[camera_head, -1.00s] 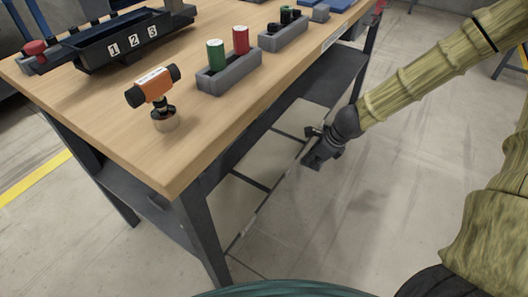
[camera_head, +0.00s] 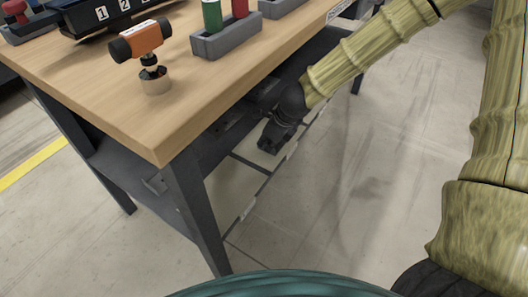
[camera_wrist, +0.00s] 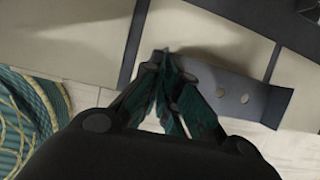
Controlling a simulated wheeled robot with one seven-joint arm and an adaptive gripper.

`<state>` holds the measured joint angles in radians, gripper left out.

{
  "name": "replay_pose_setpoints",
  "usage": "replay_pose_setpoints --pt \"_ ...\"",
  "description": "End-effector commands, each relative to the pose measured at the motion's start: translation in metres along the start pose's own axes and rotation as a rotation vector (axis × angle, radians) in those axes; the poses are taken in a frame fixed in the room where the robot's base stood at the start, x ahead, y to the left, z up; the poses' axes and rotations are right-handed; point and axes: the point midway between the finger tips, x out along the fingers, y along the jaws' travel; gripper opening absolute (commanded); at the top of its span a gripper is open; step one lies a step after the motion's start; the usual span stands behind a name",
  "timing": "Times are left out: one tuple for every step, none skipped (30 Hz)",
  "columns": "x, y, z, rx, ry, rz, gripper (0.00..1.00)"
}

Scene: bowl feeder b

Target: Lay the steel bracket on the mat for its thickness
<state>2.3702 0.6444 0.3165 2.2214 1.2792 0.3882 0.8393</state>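My gripper (camera_head: 268,146) hangs beside the table's right edge, below the top. In the wrist view its two fingers (camera_wrist: 166,62) come together at the tips. A grey plate with two visible holes and a darker right end, apparently the steel bracket (camera_wrist: 232,88), extends right from the fingers. It looks held, with its near part hidden behind the right finger. I cannot make the bracket out in the head view. No mat shows in the frames from now.
The wooden table (camera_head: 95,85) carries an orange device with dark ends (camera_head: 140,42), a grey holder (camera_head: 228,40) with green and red cylinders, and a black numbered tray (camera_head: 105,12). A dark lower shelf (camera_head: 130,178) lies beneath. The table's front corner is clear.

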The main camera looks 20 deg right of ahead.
Motion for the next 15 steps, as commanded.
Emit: replay_pose_setpoints --pt "0.002 0.002 0.003 -0.002 -0.001 -0.001 0.00" --pt "0.004 0.004 0.005 -0.002 -0.001 0.000 0.00" --pt "0.006 0.006 0.008 -0.002 -0.001 0.000 0.00" --pt "0.011 0.006 0.006 0.000 -0.001 0.000 0.00" --pt "0.015 0.006 0.004 0.001 -0.001 0.001 0.00" --pt "0.020 0.006 0.001 0.001 -0.001 0.001 0.00" --pt "0.024 0.006 0.000 0.001 -0.001 0.001 0.00" --pt "0.027 0.007 -0.002 0.001 -0.001 0.001 0.00" --pt "0.031 0.007 -0.004 0.000 -0.001 0.001 0.00" --pt "0.034 0.007 -0.004 -0.001 -0.001 0.001 0.00" --pt "0.035 0.007 -0.005 -0.001 -0.001 0.001 0.00" --pt "0.037 0.007 -0.005 -0.001 -0.002 0.000 0.00" --pt "0.037 0.007 -0.005 0.000 -0.002 0.000 0.00" --pt "0.037 0.007 -0.005 0.000 -0.002 0.000 0.00" --pt "0.036 0.007 -0.005 0.000 -0.002 0.000 0.00"
